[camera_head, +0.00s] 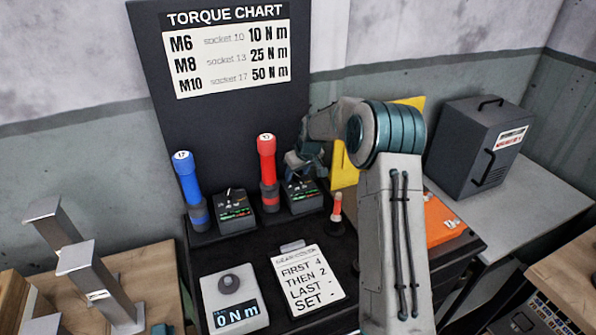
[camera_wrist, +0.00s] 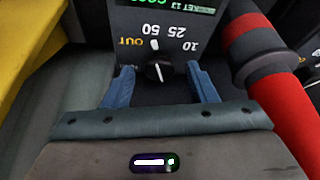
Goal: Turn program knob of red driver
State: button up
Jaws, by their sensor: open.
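The red driver (camera_head: 266,165) stands upright at the back of the black bench; it also shows at the right of the wrist view (camera_wrist: 275,85). Its dark program box (camera_head: 303,197) is just right of it, partly behind my gripper (camera_head: 306,163). In the wrist view the box panel (camera_wrist: 180,25) appears upside down, with marks OUT, 50, 25, 10 and a green display reading socket 13. The small black program knob (camera_wrist: 158,71) has a white pointer line. My gripper (camera_wrist: 160,80) is open, one blue finger on each side of the knob, with gaps showing.
A blue driver (camera_head: 189,185) and its box (camera_head: 235,212) stand left. A torque meter (camera_head: 234,299) reading 0 N m and a note (camera_head: 305,280) lie in front. A yellow piece (camera_wrist: 30,35) is close beside my gripper.

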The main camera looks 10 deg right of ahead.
jog(key=shift+c, duration=0.3)
jog(key=c, duration=0.9)
jog(key=shift+b, duration=0.3)
jog(key=m+h+b, duration=0.1)
jog(key=m+b, duration=0.1)
jog(key=shift+a+f+m+t, duration=0.1)
jog(key=shift+a+m+t, duration=0.05)
jog(key=shift+m+t, duration=0.2)
jog(key=shift+m+h+b, duration=0.7)
jog(key=shift+m+b, duration=0.15)
jog(key=shift+m, duration=0.9)
jog(key=shift+a, duration=0.1)
